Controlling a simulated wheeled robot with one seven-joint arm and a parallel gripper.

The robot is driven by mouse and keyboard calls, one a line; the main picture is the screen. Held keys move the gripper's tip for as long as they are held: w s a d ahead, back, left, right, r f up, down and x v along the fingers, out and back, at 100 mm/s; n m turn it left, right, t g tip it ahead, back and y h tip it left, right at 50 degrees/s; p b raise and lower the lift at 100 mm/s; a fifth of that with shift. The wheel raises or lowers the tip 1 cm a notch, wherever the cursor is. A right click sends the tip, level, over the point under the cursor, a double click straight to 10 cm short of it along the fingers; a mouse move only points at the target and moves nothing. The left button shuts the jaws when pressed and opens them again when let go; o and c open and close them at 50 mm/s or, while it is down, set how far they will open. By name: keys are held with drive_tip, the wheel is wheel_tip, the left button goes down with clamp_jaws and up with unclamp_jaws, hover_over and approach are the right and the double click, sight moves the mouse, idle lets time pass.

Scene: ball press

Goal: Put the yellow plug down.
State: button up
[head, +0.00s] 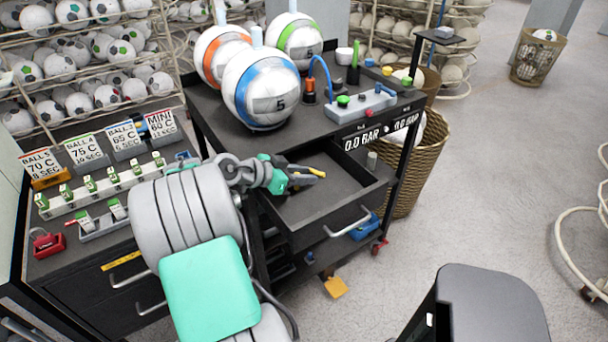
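My gripper (312,176) reaches in from the left over the open drawer (345,215) of the black cart. Its dark fingers point right, with a small yellow piece, seemingly the yellow plug (318,173), at their tips. The fingers appear closed on it, though the grip is small in view. The plug appears to be above the drawer floor; the exact height cannot be told.
Three balls (262,90) stand on the cart top beside a grey valve block (360,104) with coloured knobs. A wicker basket (415,165) stands right of the cart. A left bench (85,250) holds labelled signs and a green-topped row. The floor at right is mostly clear.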

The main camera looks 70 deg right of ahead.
drive_tip(key=shift+o, duration=0.6)
drive_tip(key=shift+r, duration=0.1)
drive_tip(key=shift+w+a+r, duration=0.1)
drive_tip(key=shift+w+r, duration=0.05)
drive_tip(key=b+v, duration=0.1)
drive_tip(key=v, duration=1)
drive_tip(key=shift+w+a, duration=0.2)
drive_tip(key=shift+a, duration=0.05)
drive_tip(key=shift+w+r, duration=0.1)
drive_tip(key=shift+r, duration=0.05)
